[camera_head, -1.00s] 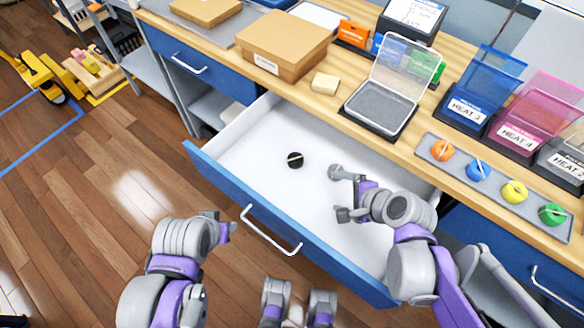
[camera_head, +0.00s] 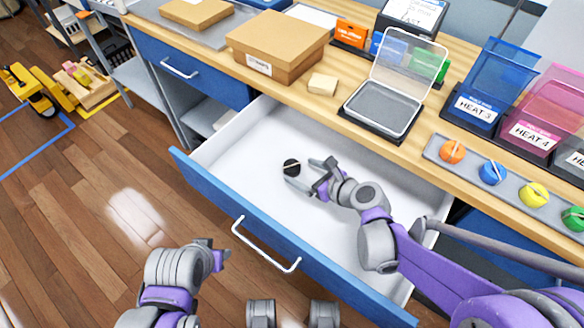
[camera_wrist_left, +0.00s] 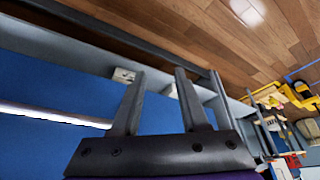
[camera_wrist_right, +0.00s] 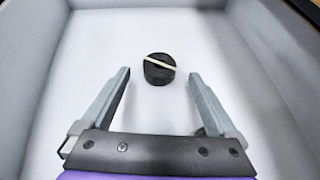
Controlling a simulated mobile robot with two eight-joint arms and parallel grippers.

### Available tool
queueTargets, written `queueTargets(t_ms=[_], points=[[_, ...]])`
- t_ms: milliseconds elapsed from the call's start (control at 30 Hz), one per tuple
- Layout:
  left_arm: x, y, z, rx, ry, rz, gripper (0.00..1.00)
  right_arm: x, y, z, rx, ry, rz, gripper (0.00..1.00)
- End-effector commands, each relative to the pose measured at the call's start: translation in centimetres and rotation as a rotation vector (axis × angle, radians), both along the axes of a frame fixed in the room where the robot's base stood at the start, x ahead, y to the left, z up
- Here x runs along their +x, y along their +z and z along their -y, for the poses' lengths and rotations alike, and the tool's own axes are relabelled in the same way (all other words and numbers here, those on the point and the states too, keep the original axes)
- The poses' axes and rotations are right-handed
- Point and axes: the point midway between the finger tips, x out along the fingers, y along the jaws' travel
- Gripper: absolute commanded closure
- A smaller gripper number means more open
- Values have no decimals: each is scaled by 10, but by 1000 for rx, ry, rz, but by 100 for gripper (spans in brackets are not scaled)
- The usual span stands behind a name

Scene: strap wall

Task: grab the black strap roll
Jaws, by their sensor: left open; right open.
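The black strap roll (camera_head: 291,167) lies on the white floor of the open drawer (camera_head: 262,139), with a pale band across it. In the right wrist view the black strap roll (camera_wrist_right: 159,70) is ahead of and between the spread fingers, beyond their tips. My right gripper (camera_head: 303,173) is open and empty inside the drawer, its fingertips close to the roll; contact cannot be told. My left gripper (camera_head: 222,252) is open and empty outside the drawer, before its blue front. In the left wrist view its fingers (camera_wrist_left: 158,74) are apart.
The drawer's blue front with its handle (camera_head: 265,246) and white side walls surround the roll. On the wooden counter stand a cardboard box (camera_head: 277,47), a clear-lidded case (camera_head: 385,105) and a tray with colored rolls (camera_head: 491,172). The drawer floor is otherwise clear.

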Motion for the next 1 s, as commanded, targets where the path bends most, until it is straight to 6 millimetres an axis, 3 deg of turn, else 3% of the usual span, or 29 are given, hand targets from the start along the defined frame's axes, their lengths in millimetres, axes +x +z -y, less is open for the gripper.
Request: queueTargets(t_ms=[200,533,1000], points=[[0,-9,0,0,0,-3,56,21,-18,-20,0,2,0,6],[0,-10,0,0,0,-3,56,25,-20,-24,-1,0,1,8],[0,-10,0,0,0,-3,56,25,-20,-24,-1,0,1,92]])
